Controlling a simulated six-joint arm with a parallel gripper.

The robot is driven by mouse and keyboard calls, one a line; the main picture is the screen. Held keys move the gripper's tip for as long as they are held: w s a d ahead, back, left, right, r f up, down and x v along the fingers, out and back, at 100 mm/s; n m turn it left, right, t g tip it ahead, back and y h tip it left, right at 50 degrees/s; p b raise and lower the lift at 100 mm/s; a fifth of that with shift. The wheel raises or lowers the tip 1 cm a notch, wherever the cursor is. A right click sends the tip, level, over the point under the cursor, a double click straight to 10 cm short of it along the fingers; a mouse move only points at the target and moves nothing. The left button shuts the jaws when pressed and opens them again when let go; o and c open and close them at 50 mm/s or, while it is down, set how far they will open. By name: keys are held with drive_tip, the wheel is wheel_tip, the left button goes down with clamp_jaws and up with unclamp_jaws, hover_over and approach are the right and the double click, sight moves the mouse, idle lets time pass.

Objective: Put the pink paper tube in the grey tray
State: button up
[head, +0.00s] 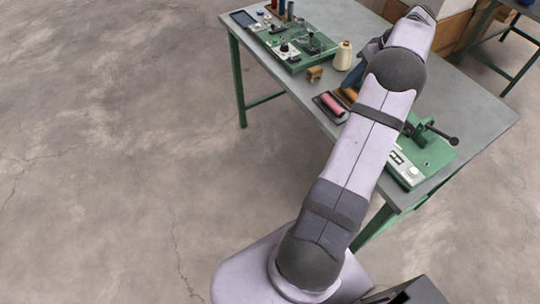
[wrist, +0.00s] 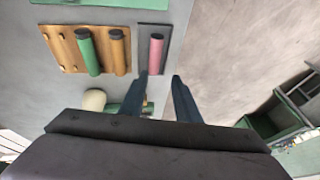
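The pink paper tube (wrist: 155,54) lies lengthwise within the outline of the grey tray (wrist: 143,36) in the wrist view. In the head view the pink tube (head: 332,105) also lies in the dark grey tray (head: 320,103), near the table's front edge beside my arm. My gripper (wrist: 160,77) is open and empty, with its two dark fingers apart. In the picture its fingertips are just below the tube's lower end, but the height gap is hard to judge. The head view does not show the fingers clearly.
A wooden board (wrist: 55,33) with a green tube (wrist: 87,52) and a brown tube (wrist: 117,52) lies left of the tray. A cream cone (head: 343,56) stands nearby. Green-based devices (head: 290,46) sit at the far left end, and another (head: 432,150) at the right.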

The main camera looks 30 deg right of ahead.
drive_tip(key=w+a+g, duration=0.3)
drive_tip(key=a, duration=2.3)
drive_tip(key=s+a+f+h, duration=0.1)
drive_tip(key=s+a+f, duration=0.2)
drive_tip(key=s+a, duration=0.5)
drive_tip(key=s+a+f+g+h, duration=0.1)
drive_tip(key=s+a+f, duration=0.2)
drive_tip(key=s+a, duration=0.5)
drive_tip(key=shift+a+n, duration=0.3)
drive_tip(key=shift+a, duration=0.45)
